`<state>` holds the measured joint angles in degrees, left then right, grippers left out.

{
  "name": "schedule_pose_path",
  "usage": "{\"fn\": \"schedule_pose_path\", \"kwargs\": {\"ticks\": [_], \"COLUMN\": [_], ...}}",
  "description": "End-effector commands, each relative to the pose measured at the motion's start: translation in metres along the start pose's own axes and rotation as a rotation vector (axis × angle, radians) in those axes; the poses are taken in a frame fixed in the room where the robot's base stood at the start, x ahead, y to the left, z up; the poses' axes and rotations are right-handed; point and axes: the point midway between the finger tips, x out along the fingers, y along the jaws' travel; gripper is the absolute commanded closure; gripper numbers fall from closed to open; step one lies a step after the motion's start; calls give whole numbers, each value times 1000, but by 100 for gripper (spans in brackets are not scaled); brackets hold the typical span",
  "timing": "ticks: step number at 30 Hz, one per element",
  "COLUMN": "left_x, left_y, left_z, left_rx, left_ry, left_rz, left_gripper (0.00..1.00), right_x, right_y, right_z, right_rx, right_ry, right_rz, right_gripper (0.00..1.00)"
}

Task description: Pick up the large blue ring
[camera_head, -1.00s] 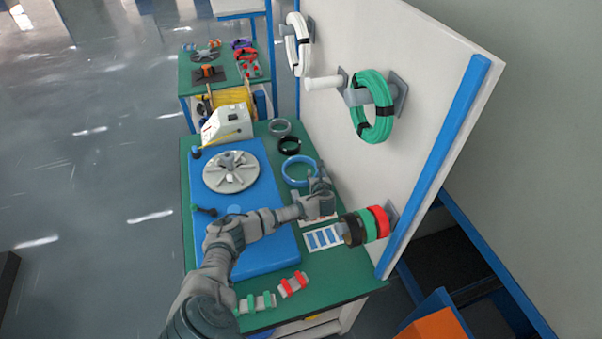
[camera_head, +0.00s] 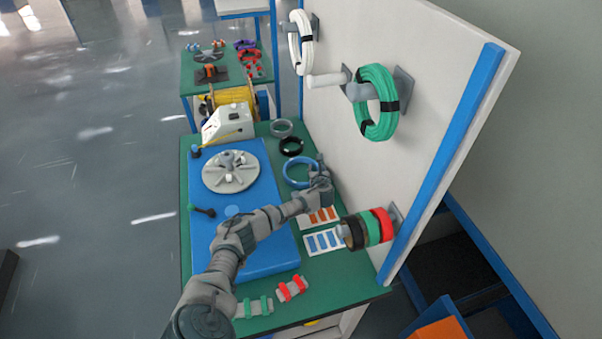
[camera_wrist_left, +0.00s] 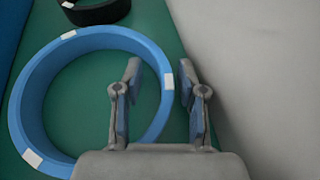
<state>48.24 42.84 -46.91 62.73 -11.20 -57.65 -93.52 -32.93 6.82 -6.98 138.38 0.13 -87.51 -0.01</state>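The large blue ring (camera_head: 289,172) lies flat on the green table beside the white upright panel. It also shows in the left wrist view (camera_wrist_left: 40,85), with small white patches on its band. My left gripper (camera_head: 322,163) is at the ring's right side. In the left wrist view my left gripper (camera_wrist_left: 158,78) is open, and the ring's right band shows between its two fingers. I cannot tell whether the fingers touch the ring. My right gripper is not in view.
A black ring (camera_head: 291,146) and a grey ring (camera_head: 281,128) lie beyond the blue ring. The white panel (camera_head: 345,125) rises close on the right, holding green and white cable coils. A blue board with a grey disc (camera_head: 230,172) lies to the left.

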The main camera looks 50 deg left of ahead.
Motion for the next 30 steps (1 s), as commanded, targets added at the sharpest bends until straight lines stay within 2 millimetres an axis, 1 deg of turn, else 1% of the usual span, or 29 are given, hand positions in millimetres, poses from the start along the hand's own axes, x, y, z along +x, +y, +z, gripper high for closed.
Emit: {"fn": "schedule_pose_path", "kwargs": {"ticks": [1,2,3,4,14,19,20,21,23,24,26,30], "left_x": [-1,-1,-1,-1,0,-2,-4,-5,-10,-13,-20,-39], "left_y": [-1,-2,-2,-2,0,0,0,0,-1,-1,-1,-2], "left_z": [-1,-1,-1,-1,-1,6,9,14,23,31,48,91], "left_rx": [1,1,1,1,-1,-1,-1,-2,-4,-4,-5,-6], "left_ry": [2,1,1,1,2,0,0,-1,-2,-2,-5,-6], "left_rz": [-2,-2,-3,-3,-3,-3,-3,-3,-5,-5,-6,-6], "left_gripper": [79,87,97,100,100,100,100,100,100,100,100,100], "right_x": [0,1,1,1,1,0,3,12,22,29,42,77], "right_y": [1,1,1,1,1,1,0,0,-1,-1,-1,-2], "right_z": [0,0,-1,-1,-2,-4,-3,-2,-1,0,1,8], "right_rx": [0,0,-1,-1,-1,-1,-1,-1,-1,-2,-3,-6], "right_ry": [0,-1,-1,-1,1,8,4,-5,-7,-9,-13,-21], "right_rz": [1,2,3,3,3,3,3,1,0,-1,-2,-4], "right_gripper": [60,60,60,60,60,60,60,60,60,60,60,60]}}
